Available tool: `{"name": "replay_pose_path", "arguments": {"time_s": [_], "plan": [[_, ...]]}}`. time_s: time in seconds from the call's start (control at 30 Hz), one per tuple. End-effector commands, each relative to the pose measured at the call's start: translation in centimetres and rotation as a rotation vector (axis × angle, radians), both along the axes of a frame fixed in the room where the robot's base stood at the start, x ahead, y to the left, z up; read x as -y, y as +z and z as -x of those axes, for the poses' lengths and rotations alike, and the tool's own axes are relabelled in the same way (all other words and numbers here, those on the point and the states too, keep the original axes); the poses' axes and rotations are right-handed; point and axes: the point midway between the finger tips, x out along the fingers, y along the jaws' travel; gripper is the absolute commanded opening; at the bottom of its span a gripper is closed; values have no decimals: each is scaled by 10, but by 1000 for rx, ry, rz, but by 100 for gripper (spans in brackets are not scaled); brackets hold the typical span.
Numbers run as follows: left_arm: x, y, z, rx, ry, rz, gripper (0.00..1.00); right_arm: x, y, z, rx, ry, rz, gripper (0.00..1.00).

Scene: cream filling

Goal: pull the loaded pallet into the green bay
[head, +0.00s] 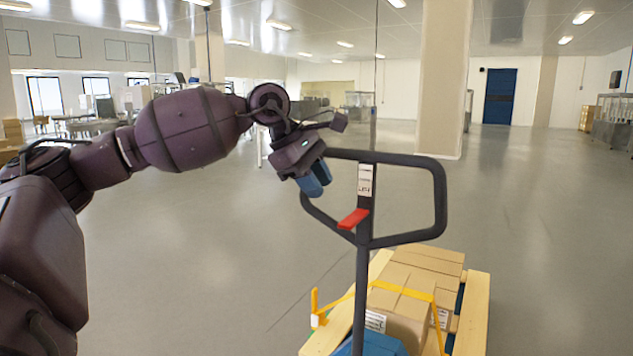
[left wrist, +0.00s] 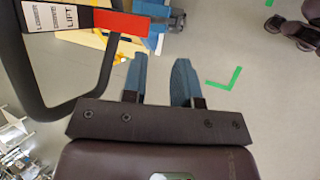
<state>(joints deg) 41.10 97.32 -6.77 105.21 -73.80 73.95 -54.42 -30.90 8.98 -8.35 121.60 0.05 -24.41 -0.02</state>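The pallet jack's dark loop handle (head: 440,200) stands upright at the centre right of the head view. It has a red lever (head: 353,219) and a white label. Beyond it, the wooden pallet (head: 474,322) carries cardboard boxes (head: 408,293) under a yellow strap. My left gripper (head: 316,184) is at the left side of the loop, with blue fingers pointing down. In the left wrist view its fingers (left wrist: 160,72) are apart with nothing between them, and the handle (left wrist: 92,95) lies to their left. A green corner mark (left wrist: 226,80) shows on the floor. My right gripper is out of view.
Open grey floor (head: 210,270) lies left of the pallet and beyond it. A square pillar (head: 443,80) stands behind the handle. A blue door (head: 499,96) is in the far wall. Tables and equipment line the left side.

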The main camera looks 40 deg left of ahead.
Motion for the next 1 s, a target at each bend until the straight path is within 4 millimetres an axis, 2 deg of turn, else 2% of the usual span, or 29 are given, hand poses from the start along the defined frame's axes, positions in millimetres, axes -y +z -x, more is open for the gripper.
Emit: {"name": "replay_pose_path", "arguments": {"time_s": [0.17,0.33,0.6,0.77,1.0], "plan": [[-5,17,8,4,3,0,27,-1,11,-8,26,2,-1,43],[-14,45,23,8,3,-2,27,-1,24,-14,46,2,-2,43],[-26,81,42,6,2,0,27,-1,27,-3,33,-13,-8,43],[-30,90,47,2,1,-1,27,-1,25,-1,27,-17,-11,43],[-31,91,48,-1,0,-1,27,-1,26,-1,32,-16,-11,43]]}}
